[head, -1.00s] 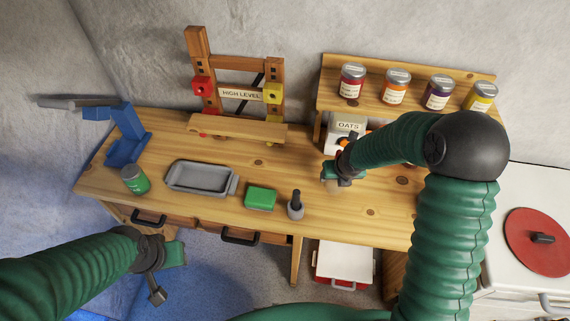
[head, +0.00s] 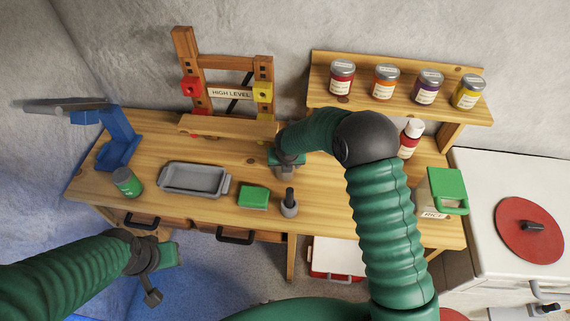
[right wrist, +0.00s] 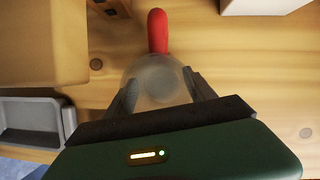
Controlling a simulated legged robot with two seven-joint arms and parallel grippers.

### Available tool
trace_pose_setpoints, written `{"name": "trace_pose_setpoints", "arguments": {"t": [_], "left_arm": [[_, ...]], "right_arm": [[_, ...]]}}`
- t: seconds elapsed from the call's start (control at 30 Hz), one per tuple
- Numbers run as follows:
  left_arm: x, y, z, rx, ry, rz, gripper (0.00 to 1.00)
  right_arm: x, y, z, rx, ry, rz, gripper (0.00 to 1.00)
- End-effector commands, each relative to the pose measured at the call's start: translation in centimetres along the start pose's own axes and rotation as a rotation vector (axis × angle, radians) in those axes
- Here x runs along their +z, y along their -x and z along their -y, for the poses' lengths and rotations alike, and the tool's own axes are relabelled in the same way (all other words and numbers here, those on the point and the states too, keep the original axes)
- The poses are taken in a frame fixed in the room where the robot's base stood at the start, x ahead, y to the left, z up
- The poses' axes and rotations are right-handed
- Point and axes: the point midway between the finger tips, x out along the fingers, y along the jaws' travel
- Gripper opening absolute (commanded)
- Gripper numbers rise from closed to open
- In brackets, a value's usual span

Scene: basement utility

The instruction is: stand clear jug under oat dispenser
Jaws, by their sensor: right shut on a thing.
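My right gripper (head: 286,160) is shut on the clear jug (head: 284,173) over the middle of the wooden bench. In the right wrist view, the right gripper's fingers (right wrist: 160,88) sit on either side of the clear round jug (right wrist: 152,72). A red piece, apparently its handle, sticks out on the far side. The oat dispenser is hidden behind my right arm in the head view. A pale block (right wrist: 265,5) at the top right of the right wrist view may be part of it. My left gripper (head: 160,272) is open and empty in front of the bench.
A "HIGH LEVEL" wooden frame (head: 228,93) stands left of the jug. A shelf (head: 400,105) with several jars and a green-lidded box (head: 445,192) are right.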

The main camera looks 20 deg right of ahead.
Motion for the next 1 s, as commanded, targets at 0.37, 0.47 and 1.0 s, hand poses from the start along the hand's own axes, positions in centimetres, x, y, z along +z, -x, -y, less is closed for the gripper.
{"name": "trace_pose_setpoints", "arguments": {"t": [0.37, 0.47, 1.0], "left_arm": [[0.0, 0.0, 0.0, 0.0, 0.0, 0.0, 0.36], [0.0, 0.0, 0.0, 0.0, 0.0, 0.0, 0.36], [0.0, 0.1, 0.0, 0.0, 0.0, 0.0, 0.36]], "right_arm": [[-0.2, -0.5, 0.0, 0.001, 0.0, 0.002, 0.71], [-0.1, -0.5, 0.0, 0.001, 0.0, 0.002, 0.84], [0.1, 3.6, 0.0, 0.002, -0.001, 0.007, 0.85]]}}
